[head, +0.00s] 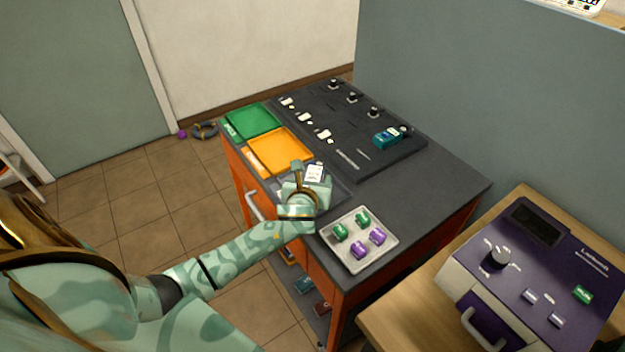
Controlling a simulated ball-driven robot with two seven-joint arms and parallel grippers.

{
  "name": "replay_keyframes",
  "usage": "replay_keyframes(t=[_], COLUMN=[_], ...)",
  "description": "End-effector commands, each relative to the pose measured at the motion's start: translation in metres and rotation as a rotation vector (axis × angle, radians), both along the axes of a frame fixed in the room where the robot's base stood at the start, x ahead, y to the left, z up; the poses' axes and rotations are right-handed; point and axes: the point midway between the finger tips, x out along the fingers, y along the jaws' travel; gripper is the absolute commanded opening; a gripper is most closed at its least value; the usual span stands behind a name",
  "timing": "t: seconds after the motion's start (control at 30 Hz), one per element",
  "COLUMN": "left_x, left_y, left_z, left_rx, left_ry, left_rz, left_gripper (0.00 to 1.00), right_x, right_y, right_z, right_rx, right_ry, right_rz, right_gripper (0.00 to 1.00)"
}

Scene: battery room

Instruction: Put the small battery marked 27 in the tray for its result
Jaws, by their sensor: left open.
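Several small batteries, green and purple, stand in a white tray (335,250) at the bench's front right; a green one (362,218) and a purple one (377,236) are among them. A larger teal battery (387,138) sits on the black panel. No number is legible, so I cannot tell which is marked 27. A green tray (235,124) and an orange tray (268,148) lie along the left edge. My left gripper (306,172) is open beside a small white item with dark marks (315,173); its hand partly covers a dark tray (338,191). My right gripper is out of view.
The black panel (375,160) carries several knobs and white clips at the back. The bench top right of it is clear. A purple machine (540,270) with a knob and handle stands on a wooden table (405,310) at the right. A grey wall (430,90) rises behind.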

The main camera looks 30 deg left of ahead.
Motion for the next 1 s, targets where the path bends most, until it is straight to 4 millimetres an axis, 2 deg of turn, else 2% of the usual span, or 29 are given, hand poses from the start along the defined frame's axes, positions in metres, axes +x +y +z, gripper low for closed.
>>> replay_keyframes(t=[0.17,0.4,0.6,0.73,1.0], left_x=[-0.016,-0.064,-0.094,-0.101,-0.102], left_y=[-0.007,-0.027,-0.039,-0.042,-0.042], left_z=[0.011,0.033,0.045,0.048,0.048], left_rx=[-0.001,-0.002,0.0,0.0,0.0], left_ry=[0.0,-0.001,-0.001,-0.001,-0.001], left_rz=[-0.002,-0.001,0.0,0.0,0.0], left_gripper=[0.61,0.61,0.61,0.61,0.61], right_x=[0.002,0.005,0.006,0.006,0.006], right_y=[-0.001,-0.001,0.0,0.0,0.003], right_z=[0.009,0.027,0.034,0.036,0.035], right_rx=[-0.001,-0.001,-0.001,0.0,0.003], right_ry=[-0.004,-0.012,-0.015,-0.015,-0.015], right_rz=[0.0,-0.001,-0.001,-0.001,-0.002], right_gripper=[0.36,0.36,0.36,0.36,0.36])
